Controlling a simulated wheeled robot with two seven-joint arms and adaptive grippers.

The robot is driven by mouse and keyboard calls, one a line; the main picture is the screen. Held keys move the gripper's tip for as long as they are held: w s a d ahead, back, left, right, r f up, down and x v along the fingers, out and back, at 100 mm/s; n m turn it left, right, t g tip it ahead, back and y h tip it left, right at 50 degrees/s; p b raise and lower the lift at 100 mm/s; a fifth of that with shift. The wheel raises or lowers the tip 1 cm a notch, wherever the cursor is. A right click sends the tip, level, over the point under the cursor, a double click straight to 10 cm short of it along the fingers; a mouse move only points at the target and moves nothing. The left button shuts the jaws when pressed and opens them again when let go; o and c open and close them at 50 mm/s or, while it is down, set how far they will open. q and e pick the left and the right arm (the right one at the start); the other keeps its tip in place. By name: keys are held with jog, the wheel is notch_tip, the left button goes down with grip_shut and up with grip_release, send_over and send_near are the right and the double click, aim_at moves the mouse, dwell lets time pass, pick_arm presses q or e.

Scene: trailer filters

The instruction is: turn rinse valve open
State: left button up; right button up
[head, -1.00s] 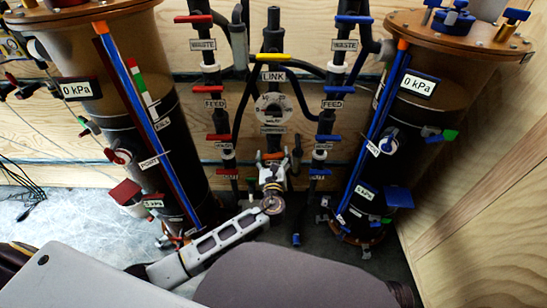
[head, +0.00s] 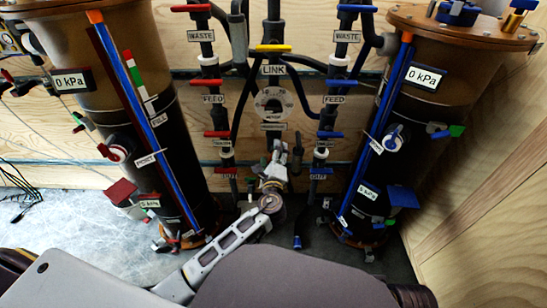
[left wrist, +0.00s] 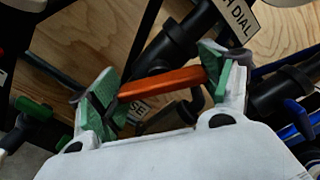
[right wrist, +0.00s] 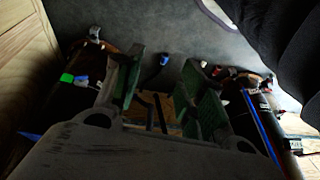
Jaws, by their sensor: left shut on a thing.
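The rinse valve's orange handle (left wrist: 150,87) shows in the left wrist view, on a dark pipe, with a partly covered label beside it. It spans between the green pads of my left gripper (left wrist: 163,80), which is shut on its two ends. In the head view, my left gripper (head: 277,158) is at the centre pipe, below the round dial (head: 272,103), and hides the handle. My right gripper (right wrist: 160,92) is open with nothing between its fingers in the right wrist view. It does not show in the head view.
A tall filter vessel stands on the left (head: 185,140) and another on the right (head: 355,180). Pipes with red valve handles (head: 216,134) and blue ones (head: 330,134) run close on either side. The yellow link handle (head: 273,48) is above. A wooden wall (head: 480,190) closes the right side.

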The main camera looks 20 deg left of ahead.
pick_arm(q)
jog(key=shift+n, duration=0.3)
jog(key=shift+b, duration=0.3)
jog(key=n+b, duration=0.2)
jog(key=n, duration=0.2)
jog(key=shift+f+n+b, duration=0.1)
jog(key=shift+n+b, duration=0.2)
jog(key=shift+b, duration=0.1)
jog(key=shift+n, duration=0.5)
pick_arm(e)
notch_tip(320, 180, down, 8)
jog(key=w+a+t+y, duration=0.1)
jog(key=a, duration=0.1)
jog(key=shift+a+r, duration=0.25)
jog(key=shift+a, duration=0.05)
pick_arm(q)
jog(key=shift+c, duration=0.2)
pick_arm(e)
jog(key=shift+w, duration=0.1)
pick_arm(q)
jog(key=o, duration=1)
jog(key=shift+o, duration=0.2)
pick_arm(e)
jog(key=shift+r, duration=0.1)
